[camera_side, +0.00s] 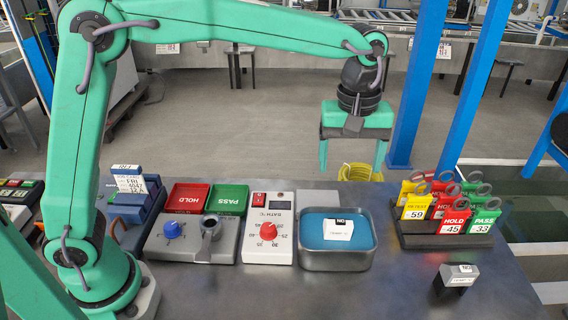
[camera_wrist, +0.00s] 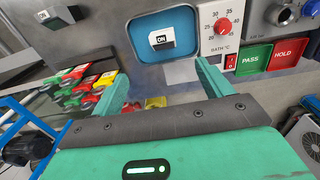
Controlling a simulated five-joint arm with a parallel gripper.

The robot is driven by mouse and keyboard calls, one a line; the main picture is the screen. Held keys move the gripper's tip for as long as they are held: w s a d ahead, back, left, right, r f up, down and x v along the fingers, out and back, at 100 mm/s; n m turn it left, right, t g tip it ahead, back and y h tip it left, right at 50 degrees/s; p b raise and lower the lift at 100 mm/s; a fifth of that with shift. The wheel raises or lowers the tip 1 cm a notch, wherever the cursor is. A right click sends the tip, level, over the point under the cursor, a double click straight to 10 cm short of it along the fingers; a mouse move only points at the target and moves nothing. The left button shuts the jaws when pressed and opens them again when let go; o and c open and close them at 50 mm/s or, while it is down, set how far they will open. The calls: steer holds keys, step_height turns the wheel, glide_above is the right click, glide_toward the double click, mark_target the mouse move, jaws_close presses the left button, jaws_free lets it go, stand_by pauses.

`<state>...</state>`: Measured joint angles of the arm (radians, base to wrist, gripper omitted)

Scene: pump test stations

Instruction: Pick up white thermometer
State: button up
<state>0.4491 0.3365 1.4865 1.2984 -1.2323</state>
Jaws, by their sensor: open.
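A small white block with a black label (camera_side: 338,229) sits in the blue-filled metal bath (camera_side: 337,262); it may be the thermometer, but I cannot confirm this. It also shows in the wrist view (camera_wrist: 165,41). A similar block with a grey-white face and dark sides (camera_side: 456,276) stands on the table to the right of the bath, and it shows at the top left of the wrist view (camera_wrist: 57,16). My gripper (camera_side: 351,162) is open and empty, high above and behind the bath. In the wrist view its fingers (camera_wrist: 162,82) point toward the bath, apart from everything.
A white bath controller with a red dial (camera_side: 268,230) adjoins the bath on the left. Red HOLD (camera_side: 187,197) and green PASS (camera_side: 227,199) trays stand further left. A rack of coloured tags (camera_side: 446,240) stands at the right.

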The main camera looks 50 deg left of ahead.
steer(key=g, duration=0.1)
glide_above(338, 229)
steer(key=w, duration=0.2)
steer(key=shift+y, duration=0.3)
steer(key=f, duration=1.2)
steer(key=shift+a+f, duration=0.25)
steer(key=shift+a, duration=0.1)
steer(key=shift+s+f, duration=0.1)
steer(key=shift+f, duration=1.2)
steer(key=shift+s+a+f, duration=0.15)
steer(key=shift+f, duration=2.45)
steer(key=c, duration=1.2)
steer(key=shift+r, duration=0.15)
